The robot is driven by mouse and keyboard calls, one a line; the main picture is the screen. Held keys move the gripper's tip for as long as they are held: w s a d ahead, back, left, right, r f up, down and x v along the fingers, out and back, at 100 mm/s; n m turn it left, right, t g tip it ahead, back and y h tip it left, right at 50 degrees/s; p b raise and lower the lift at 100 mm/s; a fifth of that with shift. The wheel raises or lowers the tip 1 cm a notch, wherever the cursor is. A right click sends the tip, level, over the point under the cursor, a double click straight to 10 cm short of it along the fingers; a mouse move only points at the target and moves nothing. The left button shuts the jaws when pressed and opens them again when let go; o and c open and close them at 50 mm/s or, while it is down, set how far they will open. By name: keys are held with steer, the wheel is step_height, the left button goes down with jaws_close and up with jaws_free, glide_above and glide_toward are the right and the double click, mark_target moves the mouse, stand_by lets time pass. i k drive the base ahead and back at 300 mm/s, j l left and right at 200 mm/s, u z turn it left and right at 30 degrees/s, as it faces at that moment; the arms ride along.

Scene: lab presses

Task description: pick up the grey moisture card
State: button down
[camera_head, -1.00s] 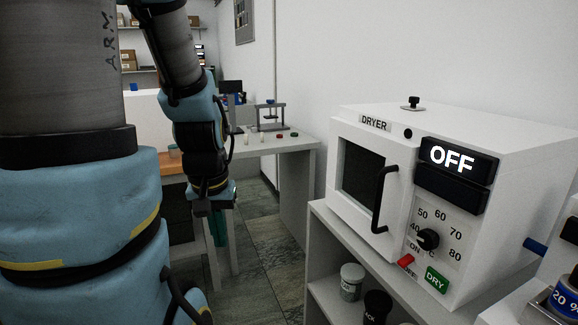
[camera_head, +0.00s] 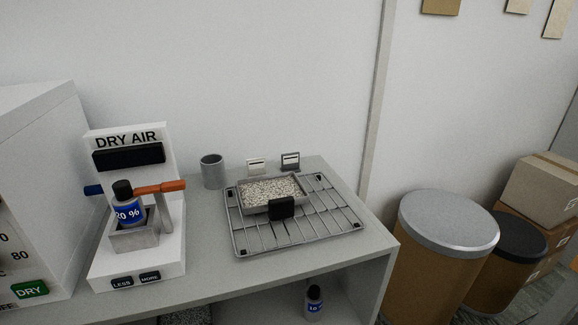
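A grey card (camera_head: 290,161) with a pale label stands upright at the back of the grey bench top, behind the wire rack. I take it for the grey moisture card. A whiter card (camera_head: 256,167) stands just to its left. The labels on both are too small to read. My gripper is not in view now.
A tray of pale granules (camera_head: 272,190) with a black handle sits on the wire rack (camera_head: 330,225), in front of the cards. A grey cup (camera_head: 213,171) stands left of them. Drums (camera_head: 448,222) stand right.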

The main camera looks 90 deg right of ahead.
mark_target(290, 161)
steer(key=k+l+z, duration=0.8)
steer(key=l, duration=0.2)
steer(key=k+l+z, duration=0.25)
steer(key=l, duration=0.15)
steer(key=i, duration=0.1)
